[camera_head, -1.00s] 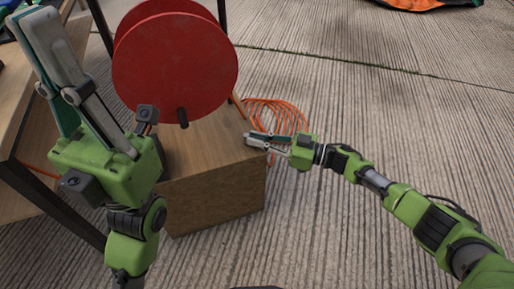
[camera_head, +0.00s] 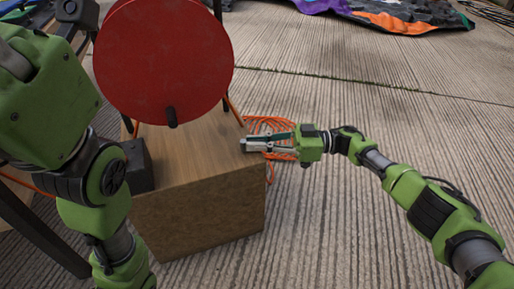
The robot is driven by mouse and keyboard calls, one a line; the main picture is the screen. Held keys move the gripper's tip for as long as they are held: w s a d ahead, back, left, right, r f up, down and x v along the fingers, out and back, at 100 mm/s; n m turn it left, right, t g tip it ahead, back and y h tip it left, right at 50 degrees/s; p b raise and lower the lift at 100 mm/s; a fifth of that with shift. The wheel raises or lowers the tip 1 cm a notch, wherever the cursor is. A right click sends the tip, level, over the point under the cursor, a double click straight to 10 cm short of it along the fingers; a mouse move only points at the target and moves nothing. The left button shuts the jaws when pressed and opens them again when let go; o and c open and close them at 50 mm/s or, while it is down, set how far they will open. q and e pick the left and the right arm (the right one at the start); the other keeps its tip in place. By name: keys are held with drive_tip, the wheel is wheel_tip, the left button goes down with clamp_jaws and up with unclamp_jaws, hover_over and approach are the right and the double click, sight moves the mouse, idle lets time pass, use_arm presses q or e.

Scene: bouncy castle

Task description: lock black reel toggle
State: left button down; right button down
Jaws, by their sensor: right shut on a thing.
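A red reel (camera_head: 163,62) stands at the back of a wooden box, left of centre. A small black peg (camera_head: 171,117) sticks out low on its face; I cannot tell whether this is the toggle or how it is set. My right gripper (camera_head: 247,144) points left over the box's right top edge, clear of the peg. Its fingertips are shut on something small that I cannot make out. My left gripper (camera_head: 45,95) is large and close at the upper left; its fingertips are out of view, so its opening cannot be told.
The wooden box (camera_head: 212,205) has a mostly bare top. A coil of orange cable (camera_head: 272,125) lies on the ground behind my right gripper. A purple, orange and black fabric (camera_head: 400,16) lies far back. Grooved grey ground (camera_head: 370,90) is clear at the right.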

drive_tip(key=shift+a, duration=0.1)
idle(0.3)
drive_tip(key=c, duration=2)
unclamp_jaws()
drive_tip(key=shift+c, duration=0.2)
drive_tip(key=d, duration=1.2)
drive_tip(key=shift+s, duration=0.1)
